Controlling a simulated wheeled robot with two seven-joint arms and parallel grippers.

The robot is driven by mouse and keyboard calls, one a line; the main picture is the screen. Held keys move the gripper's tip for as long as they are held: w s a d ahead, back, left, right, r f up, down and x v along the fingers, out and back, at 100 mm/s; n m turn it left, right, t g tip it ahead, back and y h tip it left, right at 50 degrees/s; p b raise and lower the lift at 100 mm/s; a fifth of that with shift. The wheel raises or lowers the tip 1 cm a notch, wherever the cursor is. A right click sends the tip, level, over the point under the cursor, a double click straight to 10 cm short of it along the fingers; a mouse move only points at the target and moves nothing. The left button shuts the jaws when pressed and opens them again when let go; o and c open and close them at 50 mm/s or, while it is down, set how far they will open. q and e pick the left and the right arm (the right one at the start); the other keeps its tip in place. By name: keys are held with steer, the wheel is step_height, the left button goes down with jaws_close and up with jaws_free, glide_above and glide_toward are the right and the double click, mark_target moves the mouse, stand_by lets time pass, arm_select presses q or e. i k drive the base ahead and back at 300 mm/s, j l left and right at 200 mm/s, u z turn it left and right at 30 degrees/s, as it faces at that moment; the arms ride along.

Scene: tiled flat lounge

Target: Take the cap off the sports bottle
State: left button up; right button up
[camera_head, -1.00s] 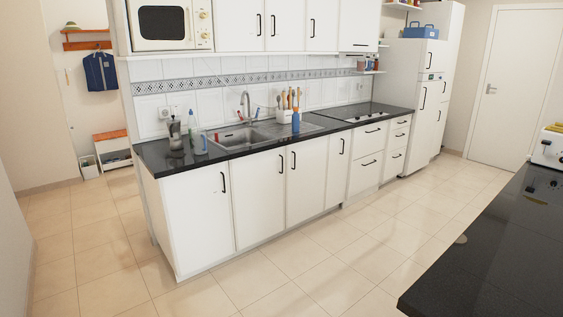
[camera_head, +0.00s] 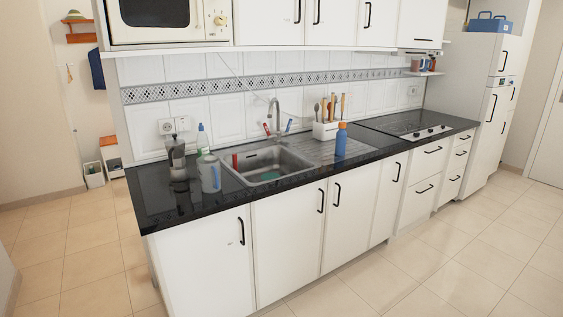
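A second, pale grey-blue bottle or container (camera_head: 210,174) stands left of the sink. Neither of my grippers is in view.
A sink with a tap (camera_head: 268,165) lies in the counter. A white utensil holder (camera_head: 326,130), a moka pot (camera_head: 177,158) and a spray-type bottle (camera_head: 202,140) stand on it. A hob (camera_head: 411,126) is to the right. Upper cabinets and a microwave (camera_head: 169,20) hang above. Tiled floor is clear in front.

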mark_target(341, 135)
steer(key=i+l+z, duration=0.15)
steer(key=i+z, duration=0.2)
steer(key=i, duration=0.25)
steer(key=i+z, duration=0.35)
steer(key=i, duration=0.25)
steer(key=i+j+z, duration=0.1)
steer(key=i+z, duration=0.2)
steer(key=i, duration=0.3)
